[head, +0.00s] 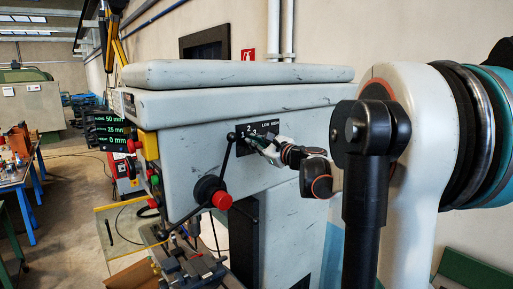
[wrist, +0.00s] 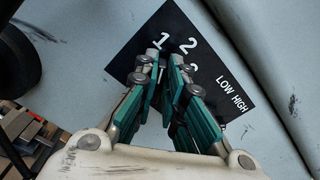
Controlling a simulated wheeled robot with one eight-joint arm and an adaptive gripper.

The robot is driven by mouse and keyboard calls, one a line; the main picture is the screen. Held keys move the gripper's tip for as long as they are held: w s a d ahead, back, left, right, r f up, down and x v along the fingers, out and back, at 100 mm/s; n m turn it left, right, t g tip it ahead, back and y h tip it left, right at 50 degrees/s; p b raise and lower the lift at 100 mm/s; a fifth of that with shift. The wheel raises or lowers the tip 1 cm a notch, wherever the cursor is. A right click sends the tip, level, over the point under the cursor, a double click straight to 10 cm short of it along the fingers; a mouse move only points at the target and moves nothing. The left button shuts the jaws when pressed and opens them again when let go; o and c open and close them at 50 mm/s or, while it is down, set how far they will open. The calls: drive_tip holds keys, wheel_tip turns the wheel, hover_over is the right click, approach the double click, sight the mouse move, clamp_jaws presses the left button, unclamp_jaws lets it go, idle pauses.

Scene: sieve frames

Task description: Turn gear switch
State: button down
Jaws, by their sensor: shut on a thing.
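A black label plate (head: 243,134) with white numbers sits on the side of the grey machine head (head: 200,155). In the wrist view the plate (wrist: 210,50) shows 1, 2, part of a further number, and LOW HIGH. My gripper (head: 260,143) is at the plate, coming from the right. In the wrist view my gripper's (wrist: 164,68) two teal fingers reach onto the plate, tips close together below the 1 and 2. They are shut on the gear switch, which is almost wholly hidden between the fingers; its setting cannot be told.
A black lever with a ball knob (head: 231,137) rises from a red-capped hub (head: 221,200), close left of my gripper. Yellow and red controls (head: 148,145) are at the machine's front. A blue-legged workbench (head: 20,180) stands far left.

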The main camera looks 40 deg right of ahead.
drive_tip(key=shift+a+f+n+b, duration=0.15)
drive_tip(key=shift+n+b, duration=0.4)
drive_tip(key=shift+n, duration=1.15)
drive_tip(key=c, duration=1.7)
unclamp_jaws()
drive_tip(key=shift+s, duration=0.1)
drive_tip(key=s, duration=1.1)
drive_tip(key=shift+s, duration=0.4)
